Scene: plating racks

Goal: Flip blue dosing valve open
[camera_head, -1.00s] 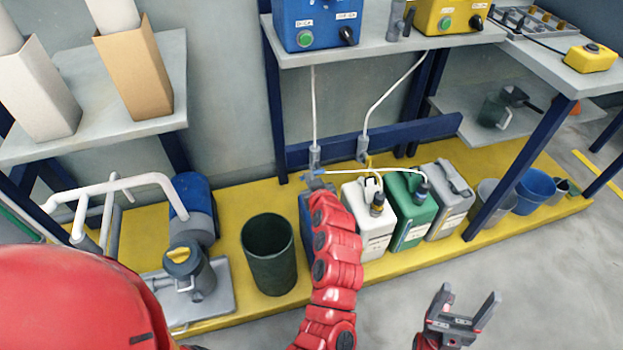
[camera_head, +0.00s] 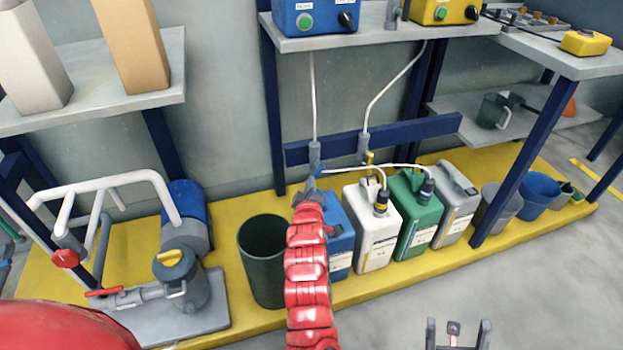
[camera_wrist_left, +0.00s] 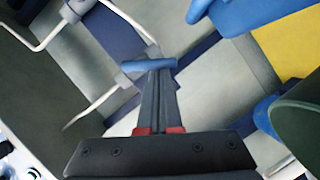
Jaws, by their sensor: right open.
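The blue dosing valve (camera_head: 316,170) hangs at the lower end of the left white hose, above the blue canister (camera_head: 338,222). Its blue handle (camera_wrist_left: 148,65) lies crosswise at the fingertips in the left wrist view. My left gripper (camera_head: 310,188) is at the valve, partly hidden behind its own red arm in the head view. In the left wrist view its fingers (camera_wrist_left: 156,75) are together, with the handle across their tips; contact looks likely, but a grip on it does not show. My right gripper (camera_head: 458,325) is open and empty at the bottom edge.
White (camera_head: 375,228), green (camera_head: 414,212) and grey canisters (camera_head: 456,200) stand right of the blue one on the yellow platform (camera_head: 365,284). A yellow-handled valve (camera_head: 369,158) hangs close by. A dark green bin (camera_head: 262,262) stands left of my arm. A blue beam runs behind the valves.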

